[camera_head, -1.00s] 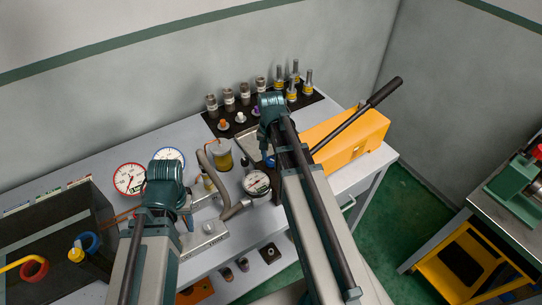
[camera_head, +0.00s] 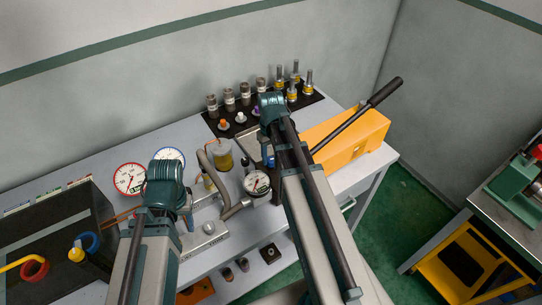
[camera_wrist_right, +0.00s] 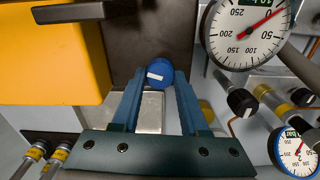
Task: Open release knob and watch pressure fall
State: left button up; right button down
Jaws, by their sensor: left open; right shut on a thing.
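The release knob (camera_wrist_right: 160,74) is a blue round cap with a white mark. In the right wrist view it sits between the fingertips of my right gripper (camera_wrist_right: 157,82), which is shut on it. In the head view this gripper is mostly hidden behind its own arm, by the blue knob (camera_head: 271,161). A round pressure gauge (camera_wrist_right: 248,32) is close to the right of the knob; its red needle points near the 0 mark. The gauge also shows in the head view (camera_head: 257,183). My left gripper (camera_head: 188,212) is open, partly hidden by its wrist, near a grey metal block.
The orange pump body (camera_head: 345,138) with its long black lever (camera_head: 357,119) stands right of my right arm. Two dial gauges (camera_head: 130,179) and a yellowish jar (camera_head: 222,157) stand to the left. Several fittings stand on a black mat (camera_head: 232,128) at the back.

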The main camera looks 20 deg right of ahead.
aim_at(271, 159)
jog(key=shift+n, duration=0.6)
jog(key=shift+c, duration=2.1)
grip_release()
notch_tip(271, 159, up, 14)
jog(key=p, duration=1.3)
jog(key=shift+p, duration=0.4)
jog(key=shift+f, duration=0.2)
